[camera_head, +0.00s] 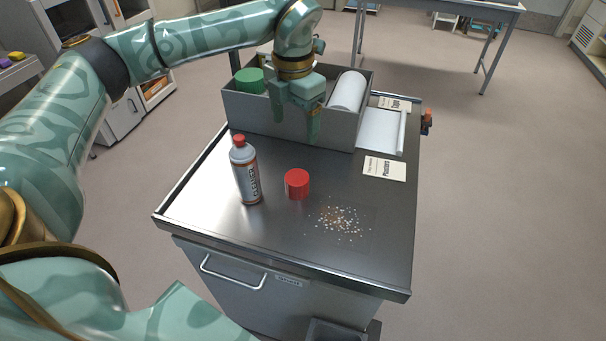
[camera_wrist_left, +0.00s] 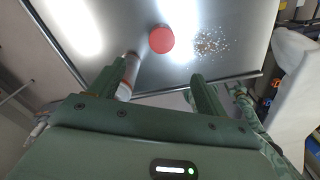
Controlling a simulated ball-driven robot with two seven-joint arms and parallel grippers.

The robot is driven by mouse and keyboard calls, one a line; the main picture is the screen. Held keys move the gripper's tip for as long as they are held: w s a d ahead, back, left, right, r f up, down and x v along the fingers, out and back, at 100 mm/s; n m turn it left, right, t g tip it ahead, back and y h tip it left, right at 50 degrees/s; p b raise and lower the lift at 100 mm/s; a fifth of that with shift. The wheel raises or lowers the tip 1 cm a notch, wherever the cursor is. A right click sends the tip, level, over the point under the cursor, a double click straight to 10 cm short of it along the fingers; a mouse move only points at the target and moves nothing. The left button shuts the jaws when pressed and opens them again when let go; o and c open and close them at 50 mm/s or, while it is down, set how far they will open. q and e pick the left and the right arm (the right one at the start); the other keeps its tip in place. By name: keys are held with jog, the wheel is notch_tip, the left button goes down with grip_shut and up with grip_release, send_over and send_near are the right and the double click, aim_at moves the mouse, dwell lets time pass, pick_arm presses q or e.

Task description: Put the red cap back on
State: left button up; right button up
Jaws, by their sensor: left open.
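A red cap (camera_head: 297,184), a short round cylinder, sits on the steel cart top (camera_head: 350,262). A grey and white bottle (camera_head: 246,178) with an orange-red top stands upright to its left, apart from it. In the left wrist view the red cap (camera_wrist_left: 161,39) lies beyond the fingertips and the bottle (camera_wrist_left: 130,72) shows close by the left finger. My left gripper (camera_head: 295,125) is open and empty, pointing down above the cart, behind the cap and in front of the grey bin. My right gripper is not in view.
The grey bin (camera_head: 300,132) at the cart's back holds a green cylinder (camera_head: 250,80) and a white roll (camera_head: 347,91). Pale crumbs (camera_head: 341,222) lie scattered right of the cap. A card reading Plasters (camera_head: 384,169) lies at the right. The cart's front is clear.

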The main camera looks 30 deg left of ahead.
pick_arm(q)
send_over(297, 176)
notch_tip(297, 176, down, 10)
jog(key=shift+s+a+r+b, duration=0.1)
jog(key=shift+b, duration=0.35)
jog(key=shift+f, duration=0.65)
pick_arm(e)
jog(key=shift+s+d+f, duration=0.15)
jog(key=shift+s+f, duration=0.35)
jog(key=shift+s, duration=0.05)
pick_arm(q)
notch_tip(297, 176, down, 5)
jog(key=shift+f, duration=0.15)
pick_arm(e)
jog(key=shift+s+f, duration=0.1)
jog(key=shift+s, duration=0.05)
pick_arm(q)
jog(key=shift+d, duration=0.2)
jog(key=c, duration=1.1)
